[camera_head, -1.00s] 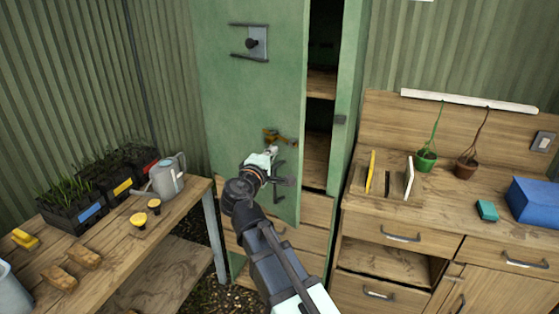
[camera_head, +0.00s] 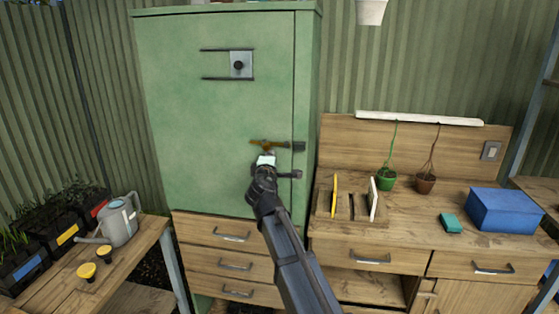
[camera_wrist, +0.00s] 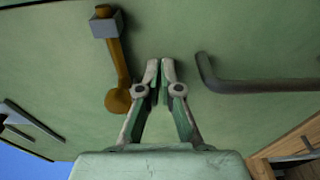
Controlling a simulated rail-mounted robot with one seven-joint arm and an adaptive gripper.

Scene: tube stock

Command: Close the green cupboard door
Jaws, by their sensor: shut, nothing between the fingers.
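The green cupboard door (camera_head: 205,130) sits flush in its frame in the head view, with no dark gap along its right edge. It carries a brass-coloured latch lever (camera_head: 268,143) and a dark bar handle (camera_head: 288,174) near its right edge. My gripper (camera_head: 267,156) is in front of the door by the lever and handle. In the wrist view my gripper (camera_wrist: 159,72) is shut and empty, its fingertips together, facing the green door surface. The lever (camera_wrist: 116,75) is left of the fingers and the handle (camera_wrist: 255,85) is right of them. I cannot tell whether the fingertips touch the door.
Wooden drawers (camera_head: 230,262) are below the door. A low table (camera_head: 128,262) with a watering can (camera_head: 118,222) is at the left.

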